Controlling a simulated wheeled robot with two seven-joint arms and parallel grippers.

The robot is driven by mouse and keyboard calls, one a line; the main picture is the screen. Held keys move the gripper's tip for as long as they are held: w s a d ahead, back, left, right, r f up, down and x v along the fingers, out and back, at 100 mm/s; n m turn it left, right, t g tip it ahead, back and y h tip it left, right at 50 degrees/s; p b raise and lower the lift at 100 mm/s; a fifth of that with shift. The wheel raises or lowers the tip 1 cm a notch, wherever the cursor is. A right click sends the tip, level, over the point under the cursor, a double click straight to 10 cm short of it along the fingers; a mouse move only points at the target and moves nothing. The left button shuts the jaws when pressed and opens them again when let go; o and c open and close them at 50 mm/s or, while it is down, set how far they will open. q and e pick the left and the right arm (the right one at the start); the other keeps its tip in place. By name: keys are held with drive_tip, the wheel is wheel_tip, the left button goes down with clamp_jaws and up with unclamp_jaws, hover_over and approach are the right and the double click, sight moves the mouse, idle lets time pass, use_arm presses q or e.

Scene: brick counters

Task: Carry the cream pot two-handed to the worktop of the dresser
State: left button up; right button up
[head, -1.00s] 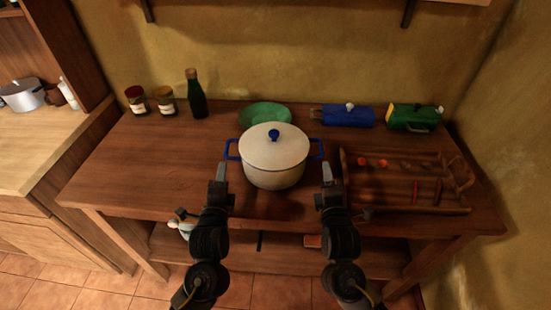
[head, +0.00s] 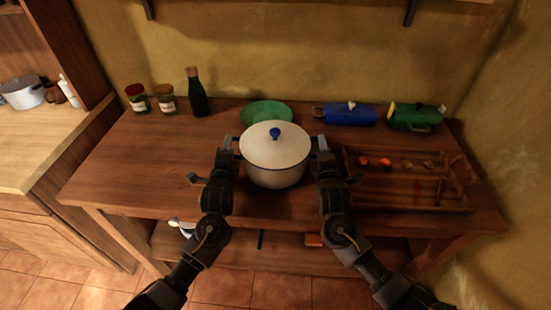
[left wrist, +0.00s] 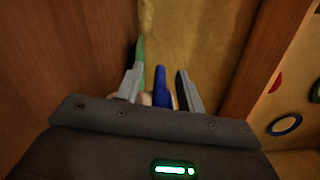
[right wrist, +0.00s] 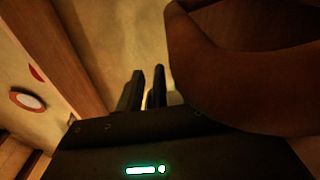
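The cream pot (head: 274,165) stands upright on the brown wooden table, lid on, with a blue knob. My left gripper (head: 227,143) is at the pot's left handle. In the left wrist view its fingers (left wrist: 160,88) are open on both sides of the blue handle (left wrist: 160,92), with gaps. My right gripper (head: 321,144) is at the pot's right side, mostly covering that handle. In the right wrist view its fingers (right wrist: 153,92) look apart around a dark upright bar, probably the handle. The dresser's pale worktop (head: 50,135) is at the left.
A wooden tray (head: 400,208) with small items lies close right of my right gripper. A green plate (head: 266,112) is behind the pot. Two jars (head: 166,99), a bottle (head: 196,95), and blue (head: 350,114) and green (head: 415,117) containers line the back. The table's left is clear.

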use_arm(q)
clamp_jaws()
use_arm(e)
clamp_jaws()
use_arm(q)
drive_tip(key=shift+f, duration=0.1)
idle(1.0)
drive_tip(key=shift+r, duration=0.25)
use_arm(e)
drive_tip(key=shift+r, duration=0.2)
